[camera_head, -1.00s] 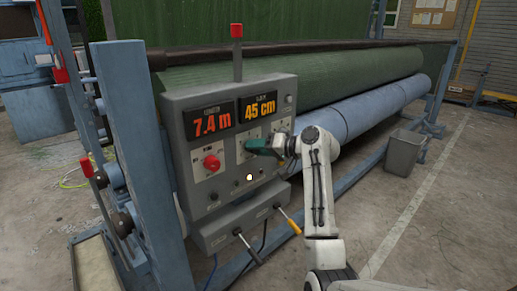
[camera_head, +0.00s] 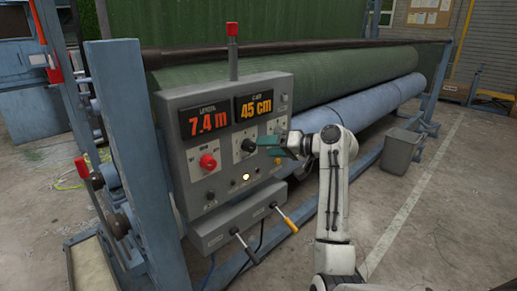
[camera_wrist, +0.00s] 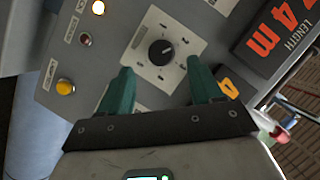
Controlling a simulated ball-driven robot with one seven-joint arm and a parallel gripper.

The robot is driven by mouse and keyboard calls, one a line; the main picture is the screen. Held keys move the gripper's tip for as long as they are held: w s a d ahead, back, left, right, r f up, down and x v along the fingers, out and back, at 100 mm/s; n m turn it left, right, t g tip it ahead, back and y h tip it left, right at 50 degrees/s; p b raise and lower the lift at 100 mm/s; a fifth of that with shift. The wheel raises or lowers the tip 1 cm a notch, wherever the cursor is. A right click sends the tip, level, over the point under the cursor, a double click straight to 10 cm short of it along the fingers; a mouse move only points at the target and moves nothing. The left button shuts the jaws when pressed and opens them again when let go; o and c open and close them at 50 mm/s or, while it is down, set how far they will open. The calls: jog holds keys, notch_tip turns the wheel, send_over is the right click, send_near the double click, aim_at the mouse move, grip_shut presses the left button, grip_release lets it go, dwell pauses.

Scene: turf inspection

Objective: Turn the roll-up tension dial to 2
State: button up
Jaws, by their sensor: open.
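The control panel's black dial (camera_head: 249,145) sits on a pale square plate below the 45 cm display. In the wrist view the dial (camera_wrist: 161,53) is round, with a short white pointer mark and printed marks around it. The numbers are too small to read, so I cannot tell its setting. My gripper (camera_head: 269,142) has green fingers and is just right of the dial in the head view. In the wrist view my gripper (camera_wrist: 159,70) is open, its fingertips apart on either side below the dial, with nothing between them.
A red knob (camera_head: 208,162) is left of the dial. A lit lamp (camera_head: 246,177) is below it, and yellow (camera_head: 285,221) and black (camera_head: 245,248) levers stick out lower. Displays read 7.4 m (camera_head: 208,121) and 45 cm (camera_head: 254,106).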

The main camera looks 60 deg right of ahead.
jog(key=v, duration=0.5)
dwell(0.5)
jog(key=w+a+f+n+g+y, duration=0.25)
jog(key=a+f+g, duration=0.45)
jog(key=a+f, duration=1.4)
jog(key=s+a+f+n+g+h, duration=0.1)
jog(key=s+a+f+n+g, duration=0.2)
jog(key=s+a+f, duration=0.2)
jog(key=s+a+f+n+g+h+p, duration=0.1)
jog(key=s+a+f+n+g, duration=0.3)
jog(key=s+a, duration=0.7)
jog(key=s+f, duration=0.2)
jog(key=s, duration=0.1)
jog(key=shift+s+a+f, duration=0.25)
jog(key=shift+a, duration=0.05)
jog(key=shift+w+h, duration=0.1)
jog(key=shift+h, duration=0.15)
